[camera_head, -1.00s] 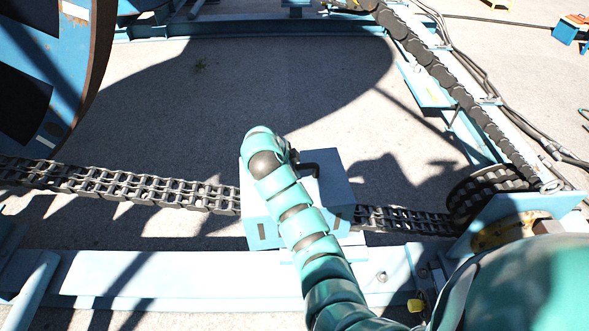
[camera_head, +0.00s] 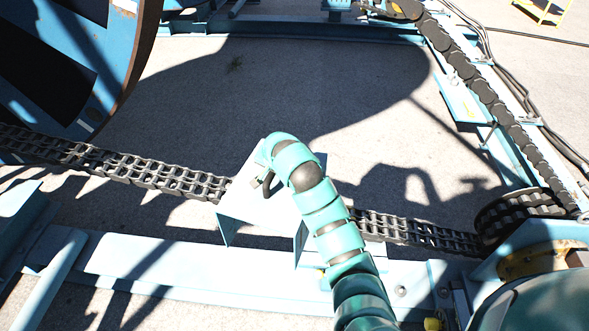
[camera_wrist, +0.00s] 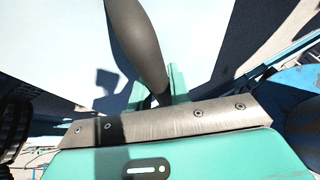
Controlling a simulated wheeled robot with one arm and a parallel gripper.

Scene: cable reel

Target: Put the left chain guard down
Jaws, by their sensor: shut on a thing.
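The chain guard (camera_head: 240,203) is a pale blue, box-like cover with a dark bent handle (camera_head: 268,186) on top. It is tilted over the chain (camera_head: 160,175) and hides a stretch of it. My gripper (camera_head: 263,178) is shut on the handle, partly hidden behind my own teal arm. In the wrist view, the handle (camera_wrist: 140,45) runs down between the teal fingers (camera_wrist: 160,95), with the guard's pale face (camera_wrist: 50,50) behind. I cannot tell whether the guard's lower edges touch the chain or the rail.
A pale blue rail (camera_head: 160,262) runs along the front. The large blue reel (camera_head: 95,50) stands at upper left. A sprocket (camera_head: 515,215) stands at the chain's right end, with another chain (camera_head: 485,90) running up beyond it. Open ground lies behind the guard.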

